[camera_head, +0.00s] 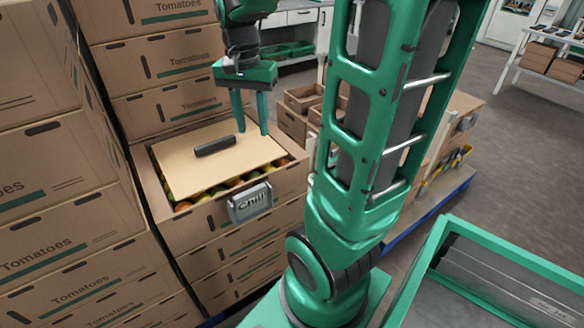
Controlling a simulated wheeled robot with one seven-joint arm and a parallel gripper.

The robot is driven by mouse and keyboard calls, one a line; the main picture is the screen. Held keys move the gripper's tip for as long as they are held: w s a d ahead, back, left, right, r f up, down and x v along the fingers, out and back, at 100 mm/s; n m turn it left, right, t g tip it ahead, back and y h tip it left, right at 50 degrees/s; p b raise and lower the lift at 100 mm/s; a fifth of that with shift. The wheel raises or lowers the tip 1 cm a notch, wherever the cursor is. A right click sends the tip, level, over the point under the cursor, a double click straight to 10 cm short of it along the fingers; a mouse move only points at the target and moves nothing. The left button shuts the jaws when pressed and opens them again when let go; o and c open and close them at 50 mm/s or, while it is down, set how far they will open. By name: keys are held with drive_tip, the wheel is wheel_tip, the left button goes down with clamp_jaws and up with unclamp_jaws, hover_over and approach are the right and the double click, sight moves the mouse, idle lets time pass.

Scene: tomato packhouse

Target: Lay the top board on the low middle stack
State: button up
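The top board (185,172) is a flat tan panel with a dark bar handle (215,146) on its upper face. It lies over the open top box (291,181) of the low middle stack (240,270). Red, orange and green tomatoes (228,186) show along its front and left edges. My gripper (252,131) points down over the board's back right part, behind and to the right of the handle. Its two green fingers are apart, with nothing between them. Whether the fingertips touch the board cannot be told.
Taller stacks of tomato boxes stand at the left (50,190) and behind (165,80). A grey "Chill" tag (250,203) hangs on the open box's front. Small brown crates (292,122) stand behind to the right. A green-framed grey tray (500,285) is at the lower right.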

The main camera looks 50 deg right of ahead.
drive_tip(key=s+a+f+n, duration=0.1)
drive_tip(key=s+f+n, duration=0.1)
drive_tip(key=s, duration=0.6)
drive_tip(key=s+a+f+n, duration=0.1)
drive_tip(key=s+n, duration=0.3)
drive_tip(key=s, duration=0.4)
drive_tip(key=shift+a+f+n+y, duration=0.3)
drive_tip(key=shift+f+n, duration=0.1)
drive_tip(key=shift+f, duration=0.4)
drive_tip(key=shift+w, duration=0.1)
